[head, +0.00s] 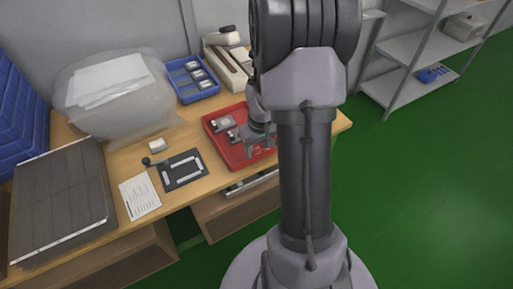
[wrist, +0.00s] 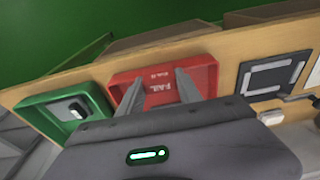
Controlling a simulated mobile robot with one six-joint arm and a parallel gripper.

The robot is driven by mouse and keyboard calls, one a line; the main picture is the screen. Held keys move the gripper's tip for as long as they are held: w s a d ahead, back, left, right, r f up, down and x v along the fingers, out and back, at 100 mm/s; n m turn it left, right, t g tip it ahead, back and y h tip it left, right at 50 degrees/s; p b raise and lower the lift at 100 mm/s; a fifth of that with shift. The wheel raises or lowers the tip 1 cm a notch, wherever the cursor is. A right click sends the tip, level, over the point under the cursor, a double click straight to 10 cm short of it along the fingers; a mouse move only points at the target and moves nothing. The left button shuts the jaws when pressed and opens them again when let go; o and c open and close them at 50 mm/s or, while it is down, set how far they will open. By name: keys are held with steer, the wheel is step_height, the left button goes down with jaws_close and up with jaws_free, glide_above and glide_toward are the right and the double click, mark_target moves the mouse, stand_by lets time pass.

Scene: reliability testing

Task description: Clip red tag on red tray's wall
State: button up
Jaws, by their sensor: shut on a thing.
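The red tray (head: 249,160) lies on the wooden table in the head view, with grey devices (head: 224,121) at its left side. My gripper (head: 262,139) is over the tray's right part, partly hidden by my arm. In the wrist view, my fingers (wrist: 160,84) point toward the red tray (wrist: 121,79). A red tag (wrist: 159,93) with white lettering that seems to read "FAIL" shows between them. Red on red makes the tag's outline hard to separate from the tray. I cannot tell whether the tag touches the tray wall.
A green tray (wrist: 37,110) with a device in it is left of the red tray in the wrist view. In the head view, a blue tray (head: 189,96) stands behind, a dark fixture (head: 182,182) and paper sheet (head: 139,196) lie left, and a clear bag (head: 110,112) sits farther back.

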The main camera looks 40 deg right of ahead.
steer(key=shift+r+p, duration=0.4)
steer(key=shift+r, duration=0.1)
stand_by(0.4)
steer(key=shift+f+b, duration=0.65)
steer(key=shift+b, duration=0.05)
stand_by(3.1)
steer(key=o, duration=1.4)
steer(key=shift+r+p, duration=2.8)
steer(key=shift+r, duration=0.8)
steer(key=shift+a, duration=0.1)
